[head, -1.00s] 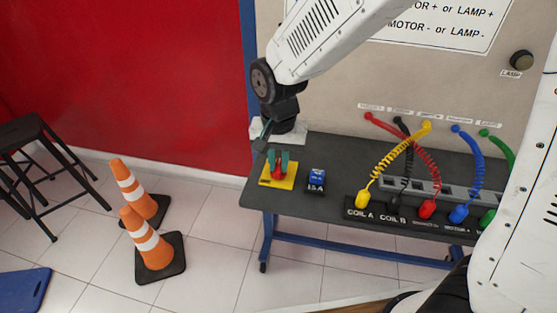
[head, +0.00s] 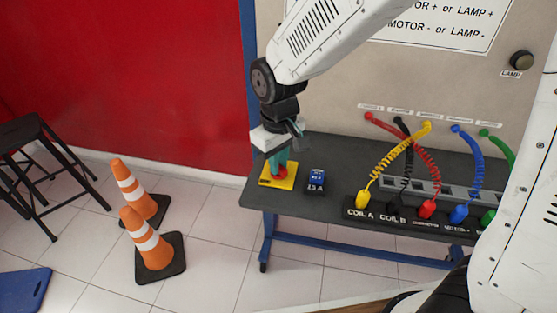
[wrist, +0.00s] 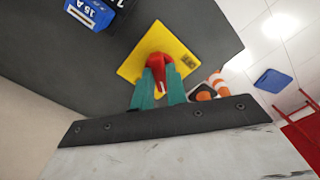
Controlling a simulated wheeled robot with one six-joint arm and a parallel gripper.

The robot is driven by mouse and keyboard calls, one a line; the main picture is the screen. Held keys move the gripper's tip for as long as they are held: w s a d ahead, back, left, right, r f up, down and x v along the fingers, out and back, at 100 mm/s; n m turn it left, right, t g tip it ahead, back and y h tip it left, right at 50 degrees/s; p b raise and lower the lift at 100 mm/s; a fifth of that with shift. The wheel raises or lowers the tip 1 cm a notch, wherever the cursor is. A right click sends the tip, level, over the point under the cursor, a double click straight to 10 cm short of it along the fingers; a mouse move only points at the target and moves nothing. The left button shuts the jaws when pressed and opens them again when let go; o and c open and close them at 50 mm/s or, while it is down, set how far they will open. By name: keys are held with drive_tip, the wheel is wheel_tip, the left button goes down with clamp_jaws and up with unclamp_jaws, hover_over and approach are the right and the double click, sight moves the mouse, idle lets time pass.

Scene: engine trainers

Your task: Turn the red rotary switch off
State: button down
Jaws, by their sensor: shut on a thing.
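The red rotary switch (wrist: 158,64) sits on a yellow square plate (wrist: 131,67) at the left end of the dark table. In the head view the yellow plate (head: 265,181) shows below my gripper, and the red of the switch (head: 283,176) is partly hidden by the fingers. My gripper (head: 277,171) points down onto the switch. In the wrist view its two teal fingers (wrist: 159,75) are closed on the red knob from both sides. The knob's narrow end shows between the fingers.
A blue 15 A block (head: 317,178) stands just right of the yellow plate. Farther right are plugs with coiled cables, such as the yellow plug (head: 363,198). Orange cones (head: 150,245) stand on the floor to the left. The table's left edge (head: 245,192) is close to the plate.

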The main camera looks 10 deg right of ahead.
drive_tip(key=n, duration=0.7)
drive_tip(key=shift+r, duration=0.1)
idle(0.5)
drive_tip(key=c, duration=1.4)
unclamp_jaws()
wheel_tip(320, 180, up, 8)
drive_tip(key=shift+f, duration=0.15)
